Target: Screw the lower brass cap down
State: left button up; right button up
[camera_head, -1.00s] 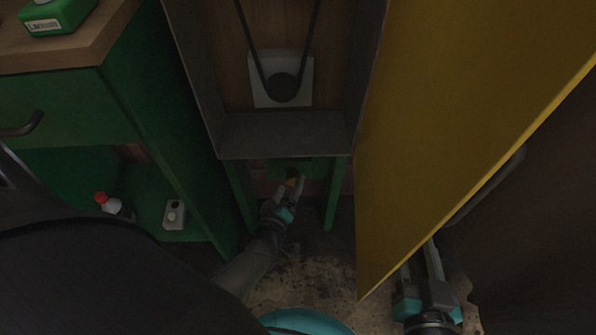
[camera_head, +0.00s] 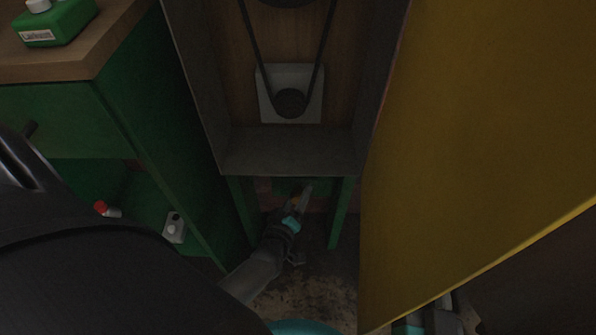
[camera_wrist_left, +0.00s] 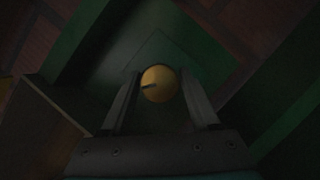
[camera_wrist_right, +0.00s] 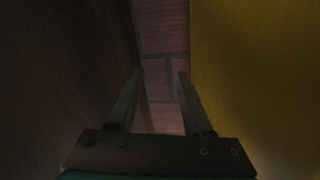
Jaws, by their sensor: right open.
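The lower brass cap (camera_wrist_left: 158,84) is a round yellow knob with a dark slot, in front of a green panel. My left gripper (camera_wrist_left: 160,76) is open, with one finger on each side of the cap. The gaps are narrow, and I cannot tell whether the fingers touch it. In the head view my left gripper (camera_head: 303,193) reaches under the grey housing, and only a sliver of yellow shows beside its fingers. My right gripper (camera_wrist_right: 160,74) is open and empty, between a dark surface and the yellow panel. It is mostly hidden in the head view.
The grey elevator housing (camera_head: 290,150) with a black belt stands on green legs. A large yellow panel (camera_head: 470,150) fills the right. A green cabinet (camera_head: 170,130) stands left, with a red-capped bottle (camera_head: 107,210) and a small white box (camera_head: 174,228) inside.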

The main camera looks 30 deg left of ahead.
pick_arm(q)
grip_shut()
pick_arm(e)
jog(key=shift+w+f, duration=0.1)
dwell(0.3)
pick_arm(q)
jog(key=shift+w+r+m+p, duration=0.15)
jog(key=shift+m+p, duration=0.15)
jog(key=shift+p, duration=0.3)
jog(key=shift+d+m+g+y+p, duration=0.1)
jog(key=shift+m+g+y+p, duration=0.2)
jog(key=shift+p, duration=0.15)
jog(key=shift+m+p, duration=0.3)
jog(key=shift+p, duration=0.1)
jog(key=shift+m+g+y+p, duration=0.4)
jog(key=shift+m+p, duration=0.1)
jog(key=shift+m+y+p, duration=0.3)
jog(key=shift+m+p, duration=0.05)
jog(key=shift+m, duration=0.15)
jog(key=shift+m+g, duration=0.5)
pick_arm(e)
jog(key=s+d+f+g+h, duration=0.2)
jog(key=d+f+g+h, duration=0.1)
jog(key=d+g, duration=0.5)
jog(key=shift+n+g+h, duration=0.3)
jog(key=shift+g+h, duration=0.1)
jog(key=shift+h, duration=0.3)
